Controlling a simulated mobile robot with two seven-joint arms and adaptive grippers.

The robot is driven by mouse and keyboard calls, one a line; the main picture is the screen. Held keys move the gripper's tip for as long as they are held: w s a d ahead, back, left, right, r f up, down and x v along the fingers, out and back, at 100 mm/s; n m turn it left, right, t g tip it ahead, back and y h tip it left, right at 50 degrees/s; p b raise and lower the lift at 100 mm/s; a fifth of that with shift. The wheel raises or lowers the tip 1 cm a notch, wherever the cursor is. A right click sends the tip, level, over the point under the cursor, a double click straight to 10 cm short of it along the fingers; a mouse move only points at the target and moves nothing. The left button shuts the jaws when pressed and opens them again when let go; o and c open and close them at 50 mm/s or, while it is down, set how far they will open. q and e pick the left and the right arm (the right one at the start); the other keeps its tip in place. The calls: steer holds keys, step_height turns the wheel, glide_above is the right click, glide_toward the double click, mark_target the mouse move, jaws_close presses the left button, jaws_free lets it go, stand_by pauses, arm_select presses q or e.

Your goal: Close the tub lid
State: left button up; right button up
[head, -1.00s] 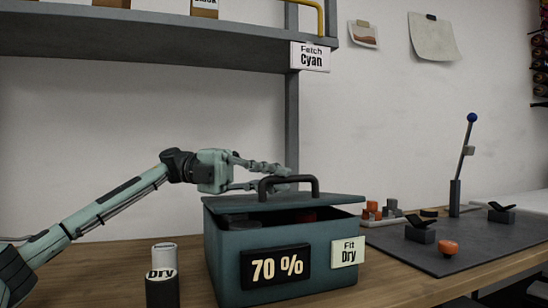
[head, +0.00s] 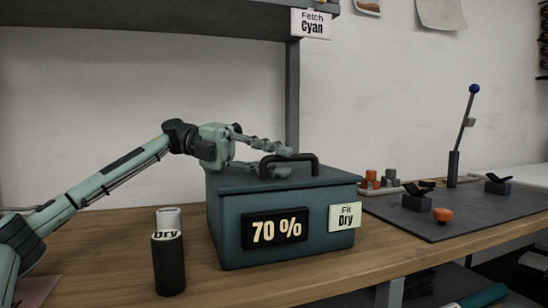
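The tub (head: 225,225) is a dark teal box on the wooden bench, with a "70 %" display and a "Fit Dry" label on its front. Its lid (head: 335,178) lies flat on the rim, with no gap visible along the front. A black handle (head: 312,158) stands on the lid. My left gripper (head: 284,161) is at the handle from the left, its two fingers spread apart, partly behind the handle. Whether they touch the handle or lid I cannot tell. My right gripper is out of view.
A dark canister labelled "Dry" (head: 168,264) stands left of the tub, in front of my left arm. A dark mat (head: 400,222) at the right holds an orange knob (head: 443,215) and a blue-tipped lever (head: 463,130). A shelf (head: 150,18) hangs above.

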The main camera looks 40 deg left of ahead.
arm_select(q)
steer(key=shift+r, duration=0.1)
steer(key=shift+a, duration=0.35)
steer(key=v, duration=1)
steer(key=shift+s+a, duration=0.2)
steer(key=shift+a, duration=0.05)
steer(key=shift+s+a, duration=0.15)
steer(key=shift+a, duration=0.2)
